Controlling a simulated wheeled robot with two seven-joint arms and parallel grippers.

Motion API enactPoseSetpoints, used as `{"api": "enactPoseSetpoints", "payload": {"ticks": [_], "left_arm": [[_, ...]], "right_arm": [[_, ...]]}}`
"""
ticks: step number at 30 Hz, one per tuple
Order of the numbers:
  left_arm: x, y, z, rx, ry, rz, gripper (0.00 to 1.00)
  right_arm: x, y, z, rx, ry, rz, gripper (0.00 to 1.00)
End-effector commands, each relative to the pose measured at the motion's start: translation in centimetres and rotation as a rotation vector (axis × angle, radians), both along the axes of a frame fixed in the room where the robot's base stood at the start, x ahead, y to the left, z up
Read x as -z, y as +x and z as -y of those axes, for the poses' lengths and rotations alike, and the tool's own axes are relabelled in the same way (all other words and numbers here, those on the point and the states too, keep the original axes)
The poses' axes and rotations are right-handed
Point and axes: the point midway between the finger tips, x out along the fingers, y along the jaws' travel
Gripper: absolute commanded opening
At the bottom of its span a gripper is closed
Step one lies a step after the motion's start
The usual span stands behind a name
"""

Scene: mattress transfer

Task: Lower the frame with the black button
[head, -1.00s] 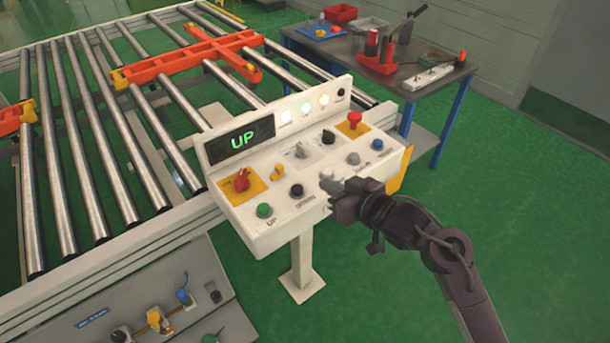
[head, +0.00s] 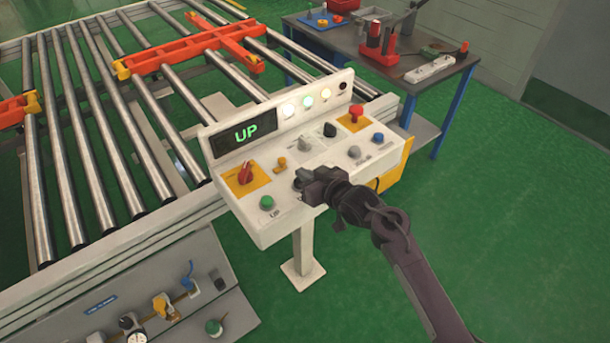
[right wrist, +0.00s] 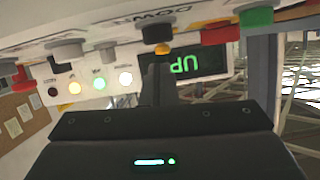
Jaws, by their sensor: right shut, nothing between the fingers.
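The control panel (head: 265,215) stands beside the roller table with its display (head: 243,136) reading "UP". My right gripper (head: 301,180) is shut and empty, with its tips at the panel's front row. It hides most of the black button in the head view. In the right wrist view the black button (right wrist: 157,32) shows beside the "DOWN" label, just beyond my shut fingers (right wrist: 160,72). I cannot tell whether they touch. The green button (head: 266,202) is to the left. The orange-red frame (head: 185,57) lies among the rollers. My left gripper is out of view.
A red switch (head: 245,174) and a red mushroom button (head: 356,112) sit on yellow plates on the panel. A workbench (head: 405,78) with tools and trays stands behind at the right. The green floor (head: 480,200) on the right is clear.

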Motion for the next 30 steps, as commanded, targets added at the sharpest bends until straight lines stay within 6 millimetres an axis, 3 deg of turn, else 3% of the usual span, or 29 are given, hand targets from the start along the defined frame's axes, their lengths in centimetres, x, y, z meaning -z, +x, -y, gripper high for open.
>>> {"api": "enactPoseSetpoints", "payload": {"ticks": [6,16,23,30], "left_arm": [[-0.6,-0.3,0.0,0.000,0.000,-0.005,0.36],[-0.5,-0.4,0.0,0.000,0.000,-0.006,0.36],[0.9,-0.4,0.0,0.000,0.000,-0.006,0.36],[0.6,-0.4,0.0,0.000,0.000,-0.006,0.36]], "right_arm": [[1.4,-0.2,-0.1,0.000,0.002,0.003,0.00],[1.6,-0.2,0.0,0.000,0.002,0.004,0.00],[3.8,-0.2,-0.1,-0.001,0.001,0.003,0.00],[3.6,-0.3,0.0,-0.001,0.000,0.001,0.00]]}}
